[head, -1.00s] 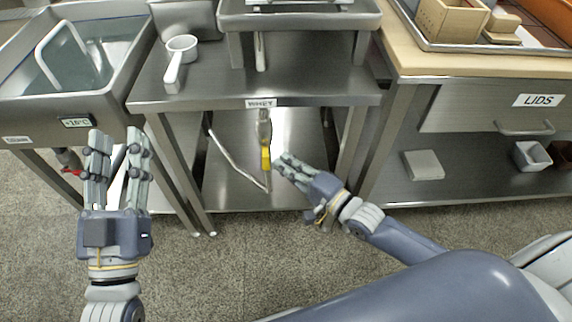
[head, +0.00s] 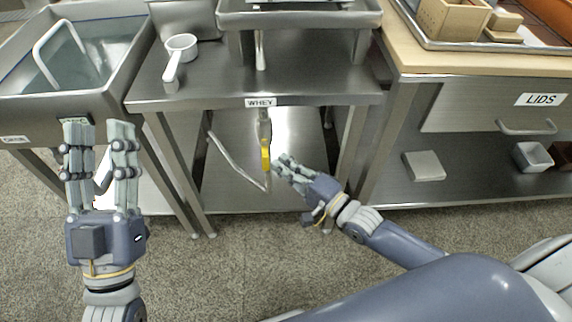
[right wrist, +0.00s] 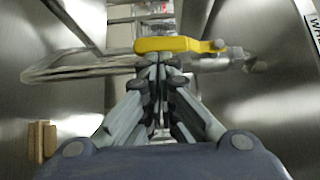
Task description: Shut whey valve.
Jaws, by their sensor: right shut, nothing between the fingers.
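The whey valve's yellow lever (head: 265,159) hangs below the WHEY label (head: 260,102), on a pipe under the steel table. In the right wrist view the lever (right wrist: 180,45) lies roughly in line with the metal pipe (right wrist: 215,63). My right gripper (head: 280,166) is shut and empty, its fingertips just right of the lever. In the right wrist view its fingertips (right wrist: 160,62) are close under the lever; I cannot tell whether they touch. My left gripper (head: 99,130) is open and empty in front of the sink at the left.
A bent metal tube (head: 235,163) runs left of the valve. The steel table (head: 210,95) has legs on both sides of the opening and carries a white dipper (head: 180,52). A LIDS drawer (head: 480,108) is at the right. A lower shelf (head: 225,195) lies under the valve.

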